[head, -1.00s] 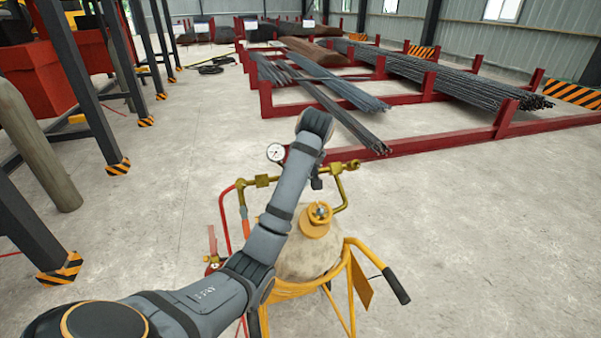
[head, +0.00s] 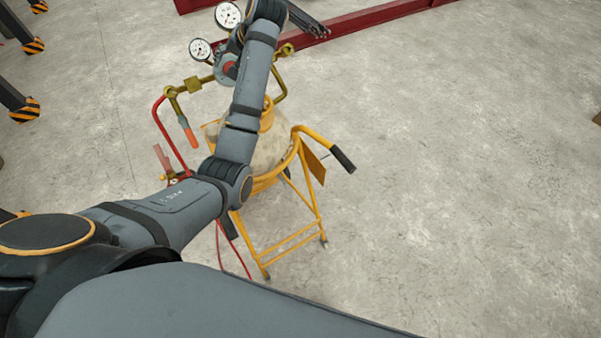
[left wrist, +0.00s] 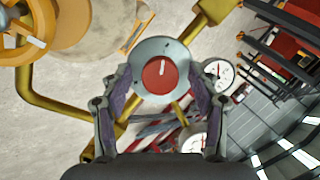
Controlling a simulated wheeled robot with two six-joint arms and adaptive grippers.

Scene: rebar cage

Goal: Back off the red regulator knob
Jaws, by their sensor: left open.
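The red regulator knob (head: 230,69) sits in a round silver collar on the brass pipework above the cylinder. In the left wrist view the red knob (left wrist: 159,75) faces me, with a white mark on its face. My left gripper (left wrist: 160,80) is open, with one finger on each side of the collar and knob. I cannot tell whether the fingers touch it. In the head view my left gripper (head: 236,48) is close to the knob, partly hidden by my own wrist. My right gripper is not in view.
Two white gauges (head: 228,15) (head: 200,49) stand beside the knob. The cylinder (head: 272,150) rests in a yellow cart (head: 309,185) with a black-gripped handle. A red hose (head: 168,135) hangs at left. A red rack beam (head: 375,17) lies behind.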

